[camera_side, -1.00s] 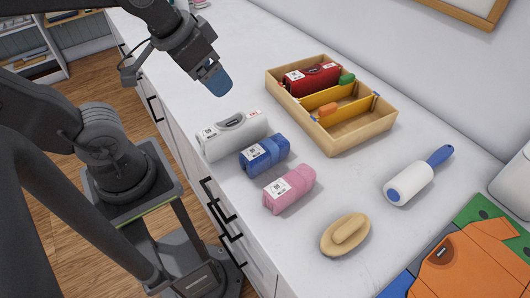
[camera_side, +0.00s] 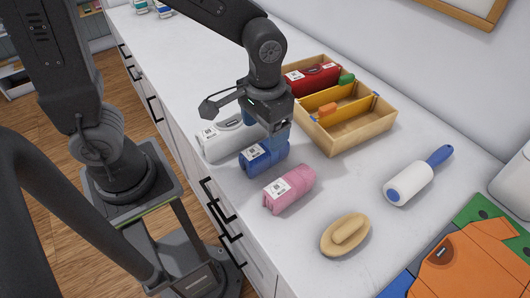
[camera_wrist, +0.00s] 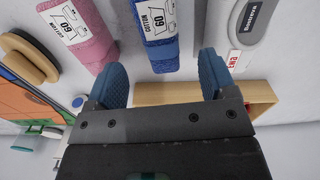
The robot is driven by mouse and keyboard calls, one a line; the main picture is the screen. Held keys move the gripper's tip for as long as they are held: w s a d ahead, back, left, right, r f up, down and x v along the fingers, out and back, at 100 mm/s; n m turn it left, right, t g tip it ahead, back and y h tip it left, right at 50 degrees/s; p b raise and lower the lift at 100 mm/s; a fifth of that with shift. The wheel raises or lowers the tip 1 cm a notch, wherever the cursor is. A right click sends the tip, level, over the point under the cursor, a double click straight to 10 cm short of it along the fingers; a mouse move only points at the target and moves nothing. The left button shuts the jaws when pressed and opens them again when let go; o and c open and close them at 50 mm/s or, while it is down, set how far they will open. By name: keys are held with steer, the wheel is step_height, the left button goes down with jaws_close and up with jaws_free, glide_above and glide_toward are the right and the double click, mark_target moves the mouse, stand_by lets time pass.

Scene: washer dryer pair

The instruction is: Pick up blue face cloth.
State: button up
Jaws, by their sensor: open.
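I cannot tell the exact height above the cloth.
A wooden divided box (camera_side: 377,127) stands behind, holding a red roll (camera_side: 312,78). A lint roller (camera_side: 418,177), a wooden brush (camera_side: 346,234) and a folded orange garment (camera_side: 468,262) lie to the right. The pink and grey-white rolls sit close on either side.

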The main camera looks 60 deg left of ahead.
mark_target(263, 147)
steer(key=f, duration=0.8)
steer(key=shift+s, duration=0.2)
steer(key=shift+c, duration=0.4)
steer(key=c, duration=0.9)
